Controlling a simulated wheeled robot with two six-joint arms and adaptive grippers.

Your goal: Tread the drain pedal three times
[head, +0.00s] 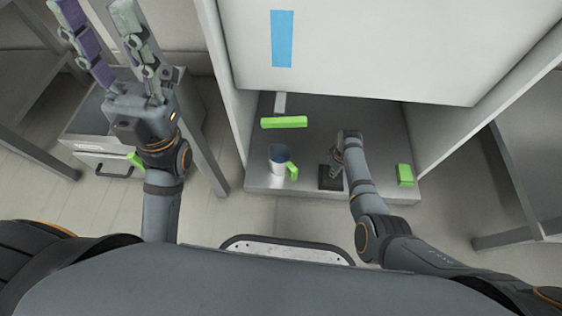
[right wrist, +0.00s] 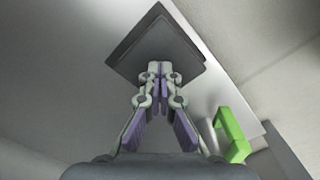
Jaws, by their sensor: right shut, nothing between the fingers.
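A dark square plate (head: 328,178), which looks like the drain pedal, sits at the front edge of a grey platform. It fills the top middle of the right wrist view (right wrist: 155,40). My right gripper (head: 336,168) is shut and empty, with its fingertips over the plate. In the right wrist view its closed fingertips (right wrist: 161,70) overlap the plate's near part; I cannot tell whether they touch it. My left gripper (head: 102,22) is raised at the upper left, fingers spread, holding nothing.
A metal mug with a green handle (head: 279,158) stands left of the plate. A green bar (head: 284,122) on a grey stem is behind it. A green block (head: 404,175) sits at the right. A white panel (head: 370,45) overhangs the platform (head: 262,182). A drawer unit (head: 110,165) stands left.

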